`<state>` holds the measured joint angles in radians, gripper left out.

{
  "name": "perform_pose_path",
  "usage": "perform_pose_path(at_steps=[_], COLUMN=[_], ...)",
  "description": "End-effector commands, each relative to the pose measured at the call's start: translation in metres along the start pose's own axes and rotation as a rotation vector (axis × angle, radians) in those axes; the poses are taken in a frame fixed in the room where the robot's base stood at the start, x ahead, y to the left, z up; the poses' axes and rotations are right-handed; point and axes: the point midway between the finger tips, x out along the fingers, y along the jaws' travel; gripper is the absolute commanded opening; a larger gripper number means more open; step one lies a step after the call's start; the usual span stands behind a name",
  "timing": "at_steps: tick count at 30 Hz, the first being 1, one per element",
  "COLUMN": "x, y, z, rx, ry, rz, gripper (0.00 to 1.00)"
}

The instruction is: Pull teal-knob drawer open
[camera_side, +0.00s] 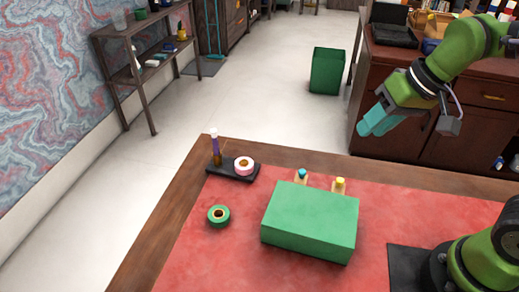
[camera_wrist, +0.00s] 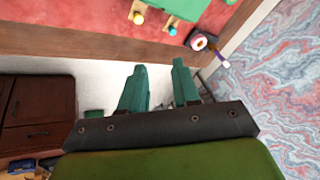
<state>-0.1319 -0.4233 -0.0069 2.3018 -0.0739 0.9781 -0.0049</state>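A green box (camera_side: 310,220) stands on the red desk top. Two small tan pieces stick out at its far side, one with a teal knob (camera_side: 303,174) and one with a yellow knob (camera_side: 340,183). In the wrist view the teal knob (camera_wrist: 172,31) and the yellow knob (camera_wrist: 139,18) show at the top, beside the box (camera_wrist: 188,7). My gripper (camera_side: 372,127) has teal fingers and is raised beyond the desk's far edge, apart from both knobs. In the wrist view its fingers (camera_wrist: 158,82) are spread with nothing between them.
A dark tray (camera_side: 231,172) left of the box holds a pink tape roll (camera_side: 243,165) and a purple bottle (camera_side: 215,148). A green tape roll (camera_side: 219,215) lies in front of the tray. A green bin (camera_side: 327,70) stands on the floor beyond.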

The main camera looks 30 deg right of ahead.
Motion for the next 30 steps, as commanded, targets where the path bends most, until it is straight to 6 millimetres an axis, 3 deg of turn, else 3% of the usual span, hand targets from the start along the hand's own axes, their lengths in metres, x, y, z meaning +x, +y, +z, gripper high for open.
perform_pose_path(at_steps=[6,12,17,23,30], x=[0.041,0.072,0.064,0.072,0.114], y=[-0.043,-0.074,-0.081,-0.076,-0.062], z=[-0.041,-0.069,-0.085,-0.077,-0.06], rx=[-0.109,-0.161,-0.144,-0.135,-0.134], ry=[-0.215,-0.34,-0.356,-0.378,-0.38], rz=[0.104,0.211,0.253,0.264,0.263], gripper=[0.31,0.31,0.31,0.31,0.31])
